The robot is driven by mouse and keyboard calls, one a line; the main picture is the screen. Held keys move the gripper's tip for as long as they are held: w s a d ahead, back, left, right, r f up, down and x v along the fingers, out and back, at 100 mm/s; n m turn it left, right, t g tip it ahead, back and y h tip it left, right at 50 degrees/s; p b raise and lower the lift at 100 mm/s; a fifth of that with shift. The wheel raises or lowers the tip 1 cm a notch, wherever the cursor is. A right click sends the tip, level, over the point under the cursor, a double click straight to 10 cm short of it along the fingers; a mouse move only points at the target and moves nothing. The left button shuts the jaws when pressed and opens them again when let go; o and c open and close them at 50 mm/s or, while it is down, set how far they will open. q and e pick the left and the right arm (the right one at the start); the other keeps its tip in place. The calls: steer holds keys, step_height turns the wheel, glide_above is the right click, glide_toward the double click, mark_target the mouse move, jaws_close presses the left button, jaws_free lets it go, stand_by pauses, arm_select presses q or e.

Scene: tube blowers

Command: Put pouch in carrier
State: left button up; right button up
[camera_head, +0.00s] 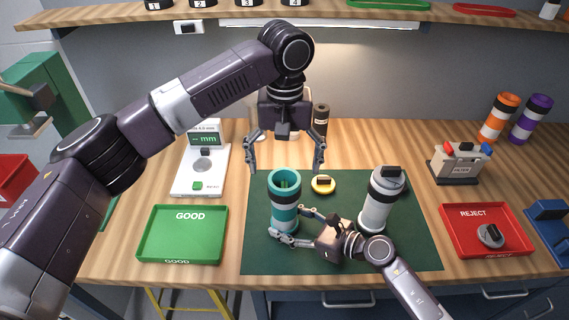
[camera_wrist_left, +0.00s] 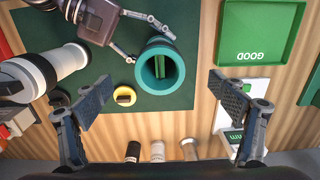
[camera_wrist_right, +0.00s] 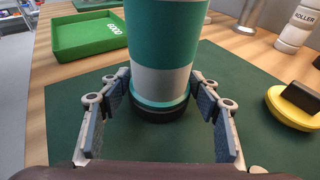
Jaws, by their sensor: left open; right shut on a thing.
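The teal carrier (camera_head: 283,213) with a pale band stands upright and open-topped on the dark green mat. A flat green piece, likely the pouch (camera_wrist_left: 160,67), stands inside it in the left wrist view. My left gripper (camera_head: 285,160) is open and empty just above the carrier's mouth, its fingers spread wide to either side. My right gripper (camera_head: 290,222) is shut on the carrier low on its body. In the right wrist view its fingers (camera_wrist_right: 160,92) flank the carrier, with the dark base between them. A yellow lid (camera_head: 323,185) with a black handle lies on the mat.
A grey-white carrier (camera_head: 377,207) with a cap stands right on the mat (camera_head: 410,245). The green GOOD tray (camera_head: 182,232) is at left and looks empty. The red REJECT tray (camera_head: 470,215) at right holds a grey lid (camera_head: 490,235).

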arm_select(q)
steer(key=shift+o, duration=1.1)
steer(key=shift+r, duration=0.15)
step_height(320, 180, up, 12)
arm_select(e)
steer(key=o, duration=1.4)
